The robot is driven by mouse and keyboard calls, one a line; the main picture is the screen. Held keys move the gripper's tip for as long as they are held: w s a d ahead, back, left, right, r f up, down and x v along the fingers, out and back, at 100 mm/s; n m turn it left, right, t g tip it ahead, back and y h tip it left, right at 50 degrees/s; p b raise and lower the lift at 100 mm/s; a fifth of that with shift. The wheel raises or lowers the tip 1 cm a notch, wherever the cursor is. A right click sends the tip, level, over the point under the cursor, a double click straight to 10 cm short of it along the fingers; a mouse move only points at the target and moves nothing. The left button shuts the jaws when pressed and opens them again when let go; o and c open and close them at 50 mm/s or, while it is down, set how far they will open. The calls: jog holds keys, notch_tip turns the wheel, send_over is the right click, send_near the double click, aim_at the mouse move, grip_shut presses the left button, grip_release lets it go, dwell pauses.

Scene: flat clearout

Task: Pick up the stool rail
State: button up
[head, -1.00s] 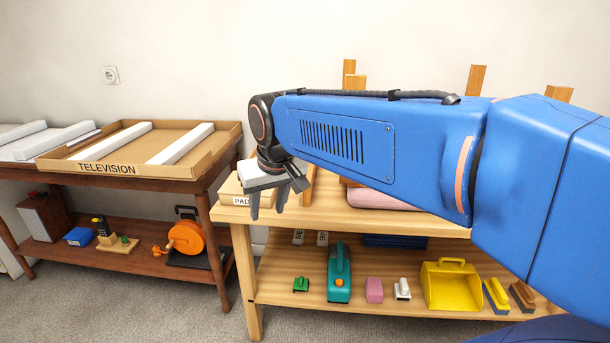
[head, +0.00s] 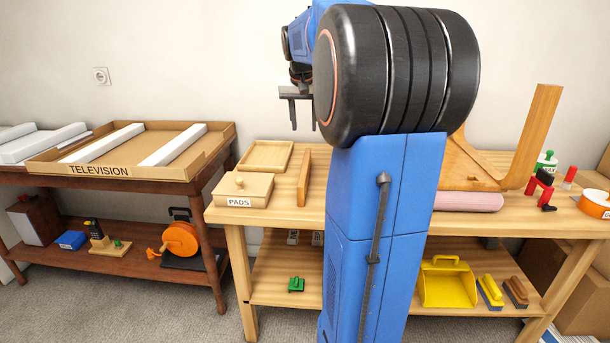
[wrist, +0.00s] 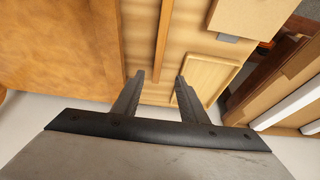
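The stool rail (head: 304,178), a narrow wooden bar, lies on the light wooden workbench (head: 330,205), between the PADS box and my arm. In the wrist view the rail (wrist: 164,38) runs down from the top edge toward the gap between my fingers. My gripper (head: 302,112) is above the bench, pointing down, partly hidden by my arm in the head view. In the wrist view my gripper (wrist: 159,78) is open with nothing between its fingers. The upturned stool (head: 468,160) stands on the bench to the right, partly behind my arm.
A PADS box (head: 243,190) and a shallow wooden tray (head: 266,156) lie left of the rail. The stool's underside (wrist: 60,50) fills the left of the wrist view. A pink roll (head: 468,202) lies at the bench front. A TELEVISION carton (head: 140,160) sits on the left table.

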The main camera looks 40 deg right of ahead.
aim_at(306, 157)
jog(key=x, duration=1.7)
jog(key=shift+d+f, duration=0.1)
jog(key=shift+d, duration=0.1)
jog(key=shift+c, duration=0.6)
grip_shut()
